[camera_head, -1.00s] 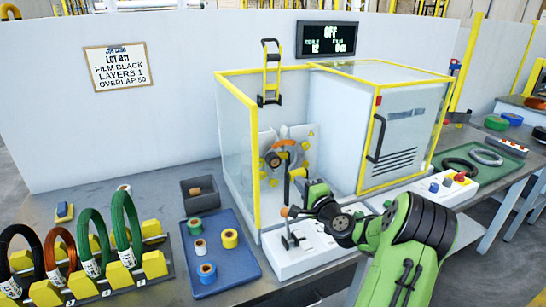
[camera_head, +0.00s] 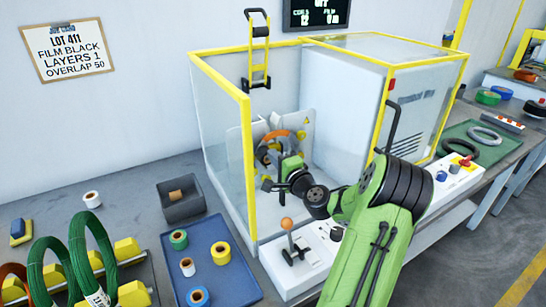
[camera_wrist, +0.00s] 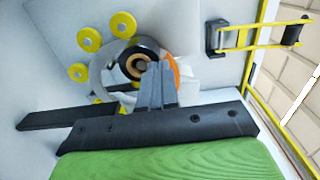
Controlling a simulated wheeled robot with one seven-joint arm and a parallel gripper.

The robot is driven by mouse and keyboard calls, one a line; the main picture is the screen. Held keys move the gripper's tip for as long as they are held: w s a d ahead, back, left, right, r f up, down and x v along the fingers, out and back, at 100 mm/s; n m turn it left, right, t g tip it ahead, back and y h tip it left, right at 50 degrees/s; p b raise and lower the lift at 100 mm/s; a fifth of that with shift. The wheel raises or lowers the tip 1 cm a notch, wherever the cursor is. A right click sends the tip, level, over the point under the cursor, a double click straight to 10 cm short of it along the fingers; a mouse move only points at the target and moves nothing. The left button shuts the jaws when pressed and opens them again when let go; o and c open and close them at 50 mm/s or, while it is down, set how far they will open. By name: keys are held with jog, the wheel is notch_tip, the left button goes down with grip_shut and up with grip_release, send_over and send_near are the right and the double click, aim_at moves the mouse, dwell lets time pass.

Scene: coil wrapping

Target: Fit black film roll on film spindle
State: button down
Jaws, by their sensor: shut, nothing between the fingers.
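In the wrist view, a black roll (camera_wrist: 122,63) with a tan core sits around the spindle (camera_wrist: 141,66) on the ring plate in the machine. It looks seated, but I cannot tell how far on it is. My gripper (camera_wrist: 157,84) is shut and empty, its fingertips just in front of the roll's lower right side. Whether they touch it is unclear. In the head view my arm reaches into the open yellow-framed enclosure and hides most of the spindle.
An orange arc (camera_wrist: 172,74) and yellow rollers (camera_wrist: 89,39) surround the roll. The enclosure's yellow post (camera_head: 249,170) stands left of my arm. A lever (camera_head: 287,224) rises in front. A blue tray (camera_head: 232,283) holds green, yellow, white and blue rolls.

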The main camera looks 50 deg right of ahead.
jog(key=shift+s+r, duration=0.1)
jog(key=shift+w+d+r+p, duration=0.1)
jog(key=shift+w+r+p, duration=0.15)
jog(key=shift+w+p, duration=0.4)
jog(key=shift+w, duration=0.15)
